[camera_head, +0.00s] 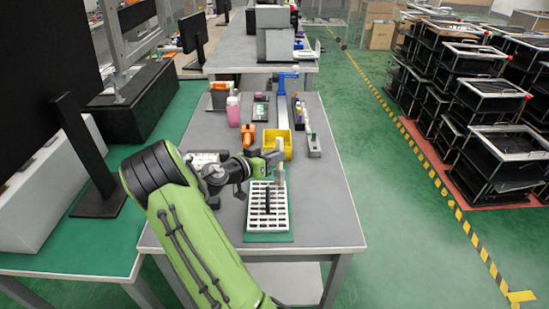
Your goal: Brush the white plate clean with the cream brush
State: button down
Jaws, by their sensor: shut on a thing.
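The white plate (282,222), a slotted rack-like piece, lies on a green mat (268,238) near the front of the grey table. A dark patch or strip shows along its middle; I cannot tell what it is. My gripper (276,158) is over the plate's far end, shut on the cream brush (279,174). The brush is roughly upright, its lower end at or just above the plate's far right part. Whether it touches the plate cannot be told. The gripper and arm hide part of the brush and the table behind.
A yellow bin (278,148) stands just behind the gripper, beside a blue-and-white fixture (283,105). A pink bottle (233,111), an orange item (248,134) and a grey lever fixture (313,146) stand around. The table's right front (325,215) is clear.

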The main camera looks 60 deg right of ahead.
aim_at(279, 139)
notch_tip(279, 139, up, 4)
jog(key=shift+w+d+f+p, duration=0.1)
jog(key=shift+d+f+p, duration=0.05)
jog(key=shift+p, duration=0.8)
jog(key=shift+w+d+r+p, duration=0.1)
jog(key=shift+d+r+p, duration=0.05)
jog(key=shift+r+p, duration=1.2)
jog(key=shift+r, duration=0.85)
